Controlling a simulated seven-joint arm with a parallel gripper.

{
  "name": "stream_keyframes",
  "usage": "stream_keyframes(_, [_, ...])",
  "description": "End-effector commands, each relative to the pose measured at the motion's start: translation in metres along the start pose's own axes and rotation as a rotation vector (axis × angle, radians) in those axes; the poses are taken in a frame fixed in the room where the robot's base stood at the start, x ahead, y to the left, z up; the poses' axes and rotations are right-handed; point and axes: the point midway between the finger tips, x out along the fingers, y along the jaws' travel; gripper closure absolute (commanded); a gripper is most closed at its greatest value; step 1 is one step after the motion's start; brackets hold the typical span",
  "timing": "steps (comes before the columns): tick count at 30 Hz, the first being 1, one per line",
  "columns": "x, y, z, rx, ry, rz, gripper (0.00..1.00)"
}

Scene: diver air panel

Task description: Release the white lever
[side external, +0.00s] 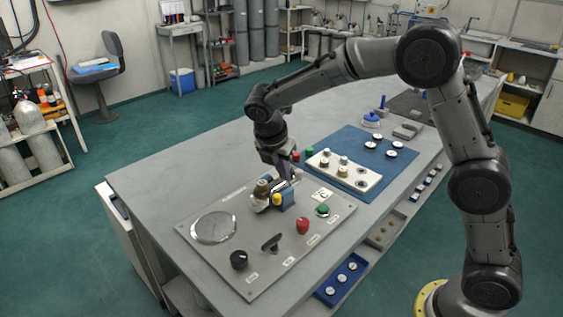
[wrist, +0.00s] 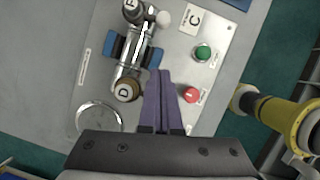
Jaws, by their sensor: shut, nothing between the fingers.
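A metal valve assembly (wrist: 128,75) lies across blue clamp blocks (wrist: 113,47) on the grey panel (side external: 222,257). A white rounded knob (wrist: 163,18), which looks like the end of the white lever, sits beside the dark fitting; the rest of the lever is hard to make out. My gripper (wrist: 161,73) is shut and empty, its purple fingertips just beside the assembly and apart from the white knob. In the side view, my gripper (side external: 287,181) hides part of the assembly.
The panel carries a round gauge (side external: 214,228), a black knob (side external: 239,260), a black handle (side external: 271,243), a red knob (side external: 303,226) and a green button (side external: 322,210). The table's left part is clear.

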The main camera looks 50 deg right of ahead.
Motion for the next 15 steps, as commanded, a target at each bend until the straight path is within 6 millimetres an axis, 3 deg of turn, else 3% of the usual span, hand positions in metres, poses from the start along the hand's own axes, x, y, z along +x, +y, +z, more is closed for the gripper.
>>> stream_keyframes(6, [0.044, -0.001, 0.0, 0.0, 0.001, -0.005, 1.0])
stream_keyframes(15, [0.057, 0.0, 0.033, 0.002, 0.001, 0.0, 1.0])
